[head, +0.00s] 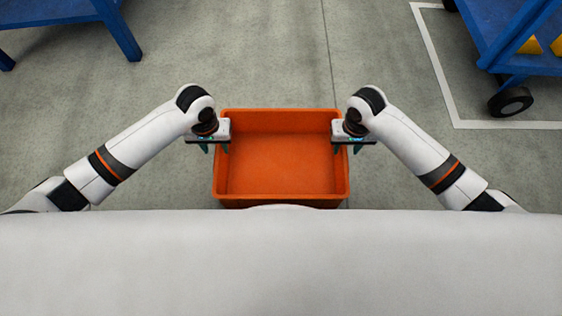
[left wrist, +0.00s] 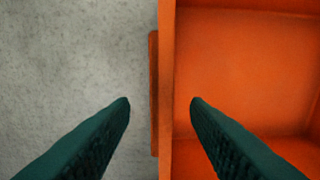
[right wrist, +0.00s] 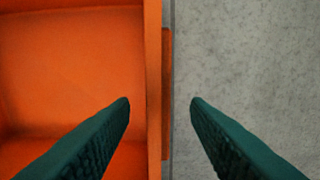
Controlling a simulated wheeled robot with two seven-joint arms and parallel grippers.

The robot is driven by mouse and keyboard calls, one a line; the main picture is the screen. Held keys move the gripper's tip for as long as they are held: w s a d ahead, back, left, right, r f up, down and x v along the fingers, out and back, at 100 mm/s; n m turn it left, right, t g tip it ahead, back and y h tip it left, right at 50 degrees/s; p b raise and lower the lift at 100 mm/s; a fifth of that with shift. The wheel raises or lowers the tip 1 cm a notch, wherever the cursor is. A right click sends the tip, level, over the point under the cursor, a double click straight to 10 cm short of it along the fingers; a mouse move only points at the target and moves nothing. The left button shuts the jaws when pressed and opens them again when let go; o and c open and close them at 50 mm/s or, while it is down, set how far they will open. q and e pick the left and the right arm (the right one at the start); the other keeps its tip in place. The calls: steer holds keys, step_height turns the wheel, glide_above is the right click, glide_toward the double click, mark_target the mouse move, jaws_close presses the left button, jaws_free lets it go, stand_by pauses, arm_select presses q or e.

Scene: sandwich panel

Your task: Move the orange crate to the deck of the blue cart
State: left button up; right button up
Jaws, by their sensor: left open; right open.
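The orange crate (head: 281,170) is empty and sits upright in front of me in the head view, apparently on the floor. My left gripper (head: 214,148) is open above its left wall. In the left wrist view the fingers (left wrist: 160,103) stand either side of that wall (left wrist: 167,70), apart from it. My right gripper (head: 348,148) is open above the right wall. In the right wrist view its fingers (right wrist: 160,103) stand either side of that wall (right wrist: 153,70), also apart. The blue cart (head: 492,25) is at the top right, partly cut off.
The cart has a black wheel (head: 510,102) and yellow things (head: 531,46) on a lower level. A white line (head: 436,62) on the floor borders its area. A blue table-like stand (head: 60,12) is at the top left. The grey floor between is clear.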

arm_select(q)
steer(key=shift+f, duration=1.4)
arm_select(e)
steer(key=shift+f, duration=1.4)
arm_select(q)
jaws_close()
arm_select(e)
jaws_close()
